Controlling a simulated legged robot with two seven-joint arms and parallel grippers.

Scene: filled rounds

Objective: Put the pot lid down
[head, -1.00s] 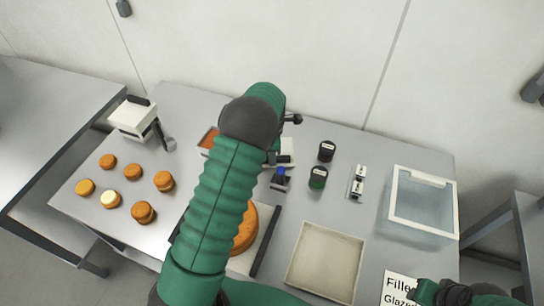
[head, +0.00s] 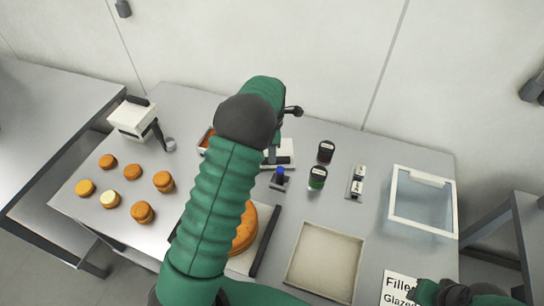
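I cannot make out a pot lid for sure. Only a dark part of the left gripper (head: 271,154) shows, by a white block (head: 284,154). Its fingers, and anything in them, are hidden. My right arm shows only at the bottom right edge, without its gripper.
Several round orange-brown buns (head: 142,212) lie at the left, near a white device (head: 132,118). A large round item (head: 243,232) is partly behind my arm. A beige tray (head: 325,262) and a clear white-rimmed bin (head: 423,222) are at the right. A printed card (head: 397,287) lies in front.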

